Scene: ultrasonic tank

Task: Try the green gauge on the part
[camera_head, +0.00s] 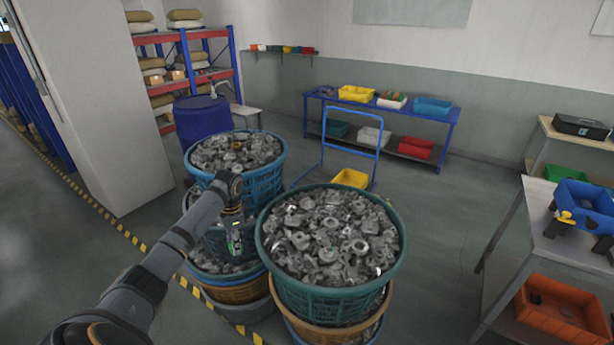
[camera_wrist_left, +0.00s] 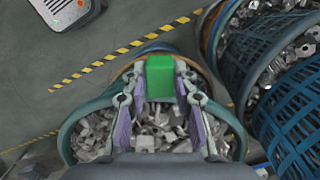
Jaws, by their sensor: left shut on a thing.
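My left gripper (camera_head: 234,238) is shut on the green gauge, a small bright green block (camera_wrist_left: 160,78) that shows clearly between the fingertips in the left wrist view. In the head view only a small bit of green shows at the fingertips. The gripper hangs over a basket (camera_wrist_left: 68,133) of grey metal parts (camera_wrist_left: 145,138), pointing down. I cannot tell from these frames whether the gauge touches any part, or which single part is the one to gauge. My right gripper is not in view.
A teal basket (camera_head: 262,240) heaped with metal parts stands right of the gripper, and a blue basket (camera_head: 278,170) stands behind it. A blue cart frame (camera_head: 352,112) is beyond. At right is a table (camera_head: 520,215) with a blue bin (camera_head: 582,200). Open floor lies between.

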